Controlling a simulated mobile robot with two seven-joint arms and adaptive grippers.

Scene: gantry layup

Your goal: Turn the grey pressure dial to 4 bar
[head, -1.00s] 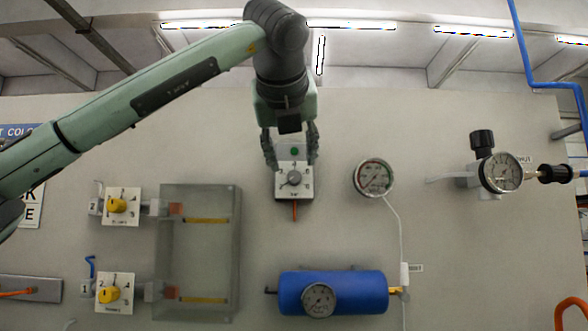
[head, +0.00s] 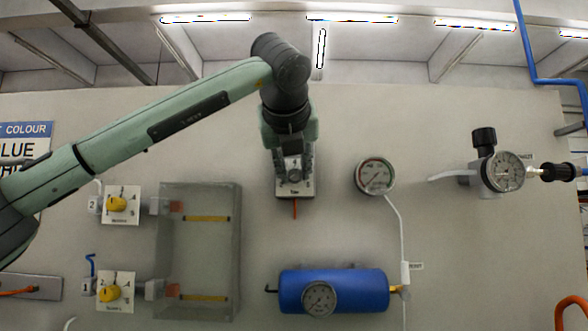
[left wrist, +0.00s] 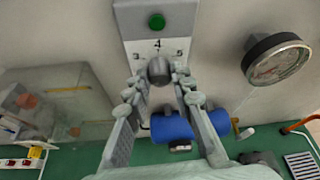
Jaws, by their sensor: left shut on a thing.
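The grey pressure dial (head: 295,176) is a round knob on a white scale plate (head: 310,189) on the wall, and it is partly hidden by my fingers in the head view. In the left wrist view, the dial (left wrist: 159,70) sits between my fingertips, below the numbers 3, 4 and 5, with 4 at the top. A green dot (left wrist: 156,21) is above the 4. My left gripper (head: 294,168) points down over the plate and is shut on the dial. Where the dial's pointer stands is too small to tell. My right gripper is out of view.
A round gauge (head: 375,175) is right of the dial, and a blue tank (head: 350,290) with its own gauge is below. Yellow knobs (head: 117,204) and a grey see-through box (head: 208,260) are on the left. A regulator gauge (head: 503,171) is far right.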

